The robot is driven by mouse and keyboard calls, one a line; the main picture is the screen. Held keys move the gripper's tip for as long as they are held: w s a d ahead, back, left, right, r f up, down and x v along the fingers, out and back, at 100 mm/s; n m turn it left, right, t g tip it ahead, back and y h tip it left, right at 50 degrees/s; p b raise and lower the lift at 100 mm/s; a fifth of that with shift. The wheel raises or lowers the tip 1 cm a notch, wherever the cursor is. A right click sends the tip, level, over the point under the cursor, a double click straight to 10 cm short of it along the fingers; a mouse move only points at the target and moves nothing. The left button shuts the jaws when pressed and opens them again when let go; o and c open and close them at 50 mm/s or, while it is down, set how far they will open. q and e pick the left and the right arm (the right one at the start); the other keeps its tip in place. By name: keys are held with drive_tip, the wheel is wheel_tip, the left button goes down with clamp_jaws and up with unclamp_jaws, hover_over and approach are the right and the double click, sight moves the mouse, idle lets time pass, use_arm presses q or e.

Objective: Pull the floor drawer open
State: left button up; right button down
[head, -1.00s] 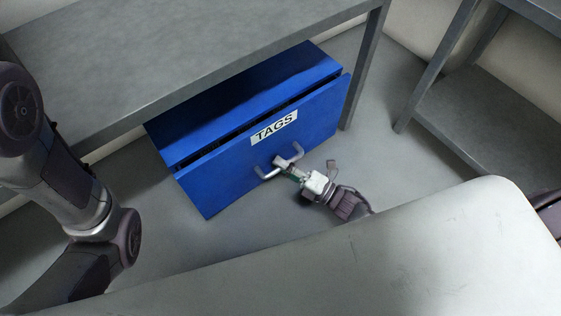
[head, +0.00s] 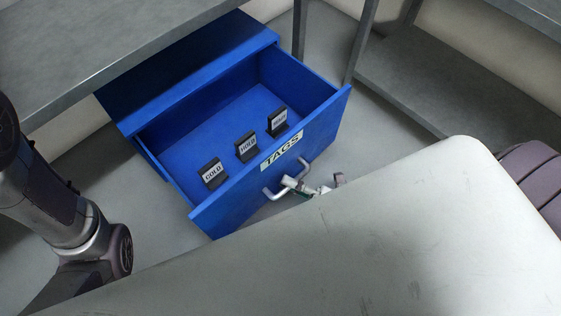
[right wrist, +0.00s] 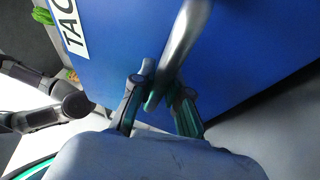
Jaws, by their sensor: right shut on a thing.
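The blue floor drawer (head: 225,207) stands well out of its blue cabinet (head: 190,65) in the head view, its inside showing. Its front bears a white label (head: 281,150) reading TAGS and a grey bar handle (head: 270,194). My right gripper (head: 291,184) is shut on the handle. In the right wrist view the fingers (right wrist: 160,92) are on either side of the handle bar (right wrist: 181,45), close to the blue front (right wrist: 235,50). My left arm shows at the left of the head view, but its gripper is out of view.
Three dark tag holders stand in the drawer: one (head: 212,172) labelled COLD, a middle one (head: 246,147) and a far one (head: 277,122). A grey table (head: 90,50) overhangs the cabinet. A grey shelf (head: 420,75) stands at right. My pale body covers the lower right.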

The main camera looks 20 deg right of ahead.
drive_tip(key=shift+s+d, duration=0.25)
drive_tip(key=shift+s, duration=0.3)
drive_tip(key=shift+s+d, duration=0.2)
drive_tip(key=shift+s, duration=0.35)
drive_tip(key=c, duration=1.1)
unclamp_jaws()
drive_tip(key=shift+c, duration=0.2)
drive_tip(key=v, duration=1.2)
